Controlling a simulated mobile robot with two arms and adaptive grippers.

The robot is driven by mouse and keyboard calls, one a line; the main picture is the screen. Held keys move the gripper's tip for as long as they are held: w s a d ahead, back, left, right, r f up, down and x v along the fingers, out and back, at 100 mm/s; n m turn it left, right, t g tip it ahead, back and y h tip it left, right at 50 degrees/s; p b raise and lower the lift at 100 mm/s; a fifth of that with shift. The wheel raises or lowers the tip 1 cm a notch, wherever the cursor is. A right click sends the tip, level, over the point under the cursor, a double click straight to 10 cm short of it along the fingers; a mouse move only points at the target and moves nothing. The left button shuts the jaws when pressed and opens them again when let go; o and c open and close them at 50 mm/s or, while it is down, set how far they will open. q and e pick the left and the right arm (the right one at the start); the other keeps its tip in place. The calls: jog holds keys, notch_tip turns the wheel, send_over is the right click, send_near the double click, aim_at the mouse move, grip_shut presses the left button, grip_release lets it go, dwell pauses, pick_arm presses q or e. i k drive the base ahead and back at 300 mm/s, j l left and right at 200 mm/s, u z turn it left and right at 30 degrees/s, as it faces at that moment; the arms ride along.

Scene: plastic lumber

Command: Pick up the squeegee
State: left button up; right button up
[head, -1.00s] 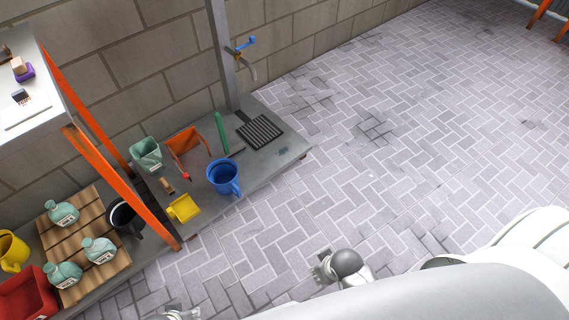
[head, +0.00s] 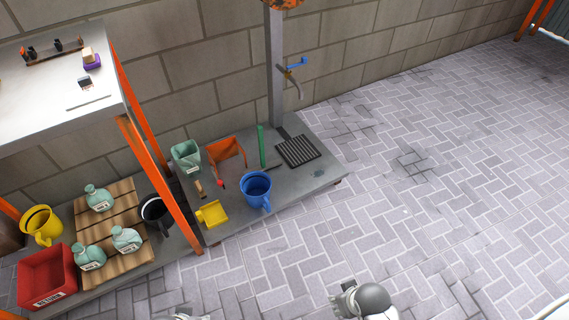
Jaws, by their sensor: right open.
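A green upright handle (head: 262,146) with a thin dark strip at its foot stands on the low grey slab by the wall; it looks like the squeegee, though it is small and I cannot be sure. My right gripper (head: 342,298) is open and empty at the bottom of the head view, over the paving and well apart from the slab. Only a sliver of my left gripper (head: 186,317) shows at the bottom edge, and its fingers cannot be made out.
A blue mug (head: 256,189), an orange bin (head: 227,152), a yellow scoop (head: 212,213) and a green container (head: 186,155) crowd the slab around the handle. A drain grate (head: 298,151) lies right of it, below a tap (head: 291,80). An orange-legged shelf (head: 150,180) stands left. Paving at right is clear.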

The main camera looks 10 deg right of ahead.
aim_at(264, 166)
jog(key=i+l+u, duration=0.2)
jog(key=u, duration=0.3)
jog(key=i+l+u, duration=0.2)
jog(key=u, duration=0.25)
